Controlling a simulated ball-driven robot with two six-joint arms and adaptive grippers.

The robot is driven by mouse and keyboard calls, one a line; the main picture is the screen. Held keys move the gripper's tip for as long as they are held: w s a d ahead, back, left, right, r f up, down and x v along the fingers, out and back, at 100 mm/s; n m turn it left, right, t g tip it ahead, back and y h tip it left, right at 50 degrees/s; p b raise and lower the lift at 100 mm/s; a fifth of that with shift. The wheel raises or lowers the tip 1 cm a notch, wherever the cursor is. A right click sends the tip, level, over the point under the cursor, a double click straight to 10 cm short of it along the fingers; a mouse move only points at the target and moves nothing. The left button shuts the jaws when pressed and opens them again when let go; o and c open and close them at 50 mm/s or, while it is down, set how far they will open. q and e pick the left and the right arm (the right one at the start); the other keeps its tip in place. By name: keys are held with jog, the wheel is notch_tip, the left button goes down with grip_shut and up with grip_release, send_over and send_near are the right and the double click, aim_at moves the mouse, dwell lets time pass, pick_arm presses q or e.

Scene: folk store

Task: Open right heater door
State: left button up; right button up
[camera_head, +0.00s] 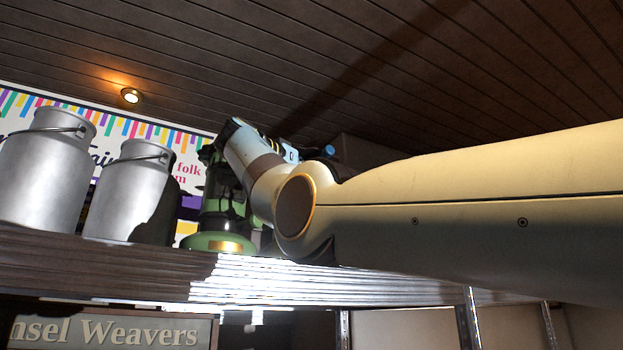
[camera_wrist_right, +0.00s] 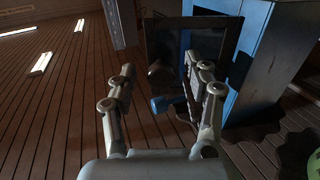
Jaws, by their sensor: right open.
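In the right wrist view a blue box-shaped body (camera_wrist_right: 262,62), apparently the heater, stands at the upper right. A dark-framed panel (camera_wrist_right: 166,30), which looks like its door, is on its left side; I cannot tell how far it stands open. A small blue cylinder (camera_wrist_right: 161,103) shows between the fingers, with a gap to each finger. My right gripper (camera_wrist_right: 162,75) is open in front of the panel, its right finger covering part of it. In the head view my right arm reaches in from the right and its gripper is mostly hidden. My left gripper is not in view.
Two metal milk cans (camera_head: 45,170) and a green lantern-like object (camera_head: 218,242) stand on a corrugated shelf (camera_head: 110,262); my right wrist is close to the green object. A "nsel Weavers" sign (camera_head: 105,333) is below. Dark plank ceiling (camera_head: 250,60) is overhead.

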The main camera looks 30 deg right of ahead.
jog(key=v, duration=1.2)
